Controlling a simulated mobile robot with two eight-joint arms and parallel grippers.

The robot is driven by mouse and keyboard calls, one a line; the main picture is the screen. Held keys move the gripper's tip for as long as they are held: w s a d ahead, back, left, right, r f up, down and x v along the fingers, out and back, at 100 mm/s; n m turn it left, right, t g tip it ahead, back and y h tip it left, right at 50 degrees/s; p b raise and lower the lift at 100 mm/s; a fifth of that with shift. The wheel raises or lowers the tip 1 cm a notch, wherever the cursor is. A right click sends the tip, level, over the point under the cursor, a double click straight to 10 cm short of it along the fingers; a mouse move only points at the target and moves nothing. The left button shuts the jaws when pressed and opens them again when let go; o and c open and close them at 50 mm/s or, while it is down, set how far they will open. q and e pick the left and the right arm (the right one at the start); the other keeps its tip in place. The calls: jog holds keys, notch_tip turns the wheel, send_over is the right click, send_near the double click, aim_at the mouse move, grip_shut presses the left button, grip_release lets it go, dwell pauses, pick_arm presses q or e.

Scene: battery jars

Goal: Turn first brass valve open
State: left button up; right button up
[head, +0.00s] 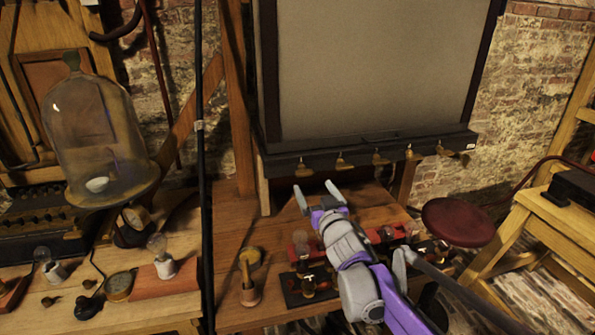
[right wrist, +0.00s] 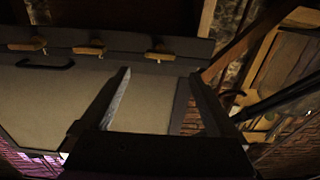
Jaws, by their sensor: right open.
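Several small brass valves sit in a row along the black ledge under a large grey panel. The leftmost brass valve (head: 303,168) is at the left end of the row in the head view. My right gripper (head: 317,195) is open and empty, just below and near this valve, with no contact visible. In the right wrist view, a brass valve (right wrist: 160,53) shows beyond the gap between the open fingers (right wrist: 160,75), with two more brass valves farther left. My left gripper is not in view.
The black ledge (head: 380,145) runs under the grey panel (head: 375,65). Below it, the wooden bench (head: 230,318) holds red and black fixtures and a brass piece (head: 249,270). A glass bell jar (head: 95,135) stands left; a dark red stool (head: 458,222) is right.

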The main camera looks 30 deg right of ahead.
aim_at(306, 174)
jog(key=x, duration=0.9)
jog(key=shift+w+p, duration=0.35)
jog(key=shift+p, duration=0.05)
jog(key=c, duration=1.4)
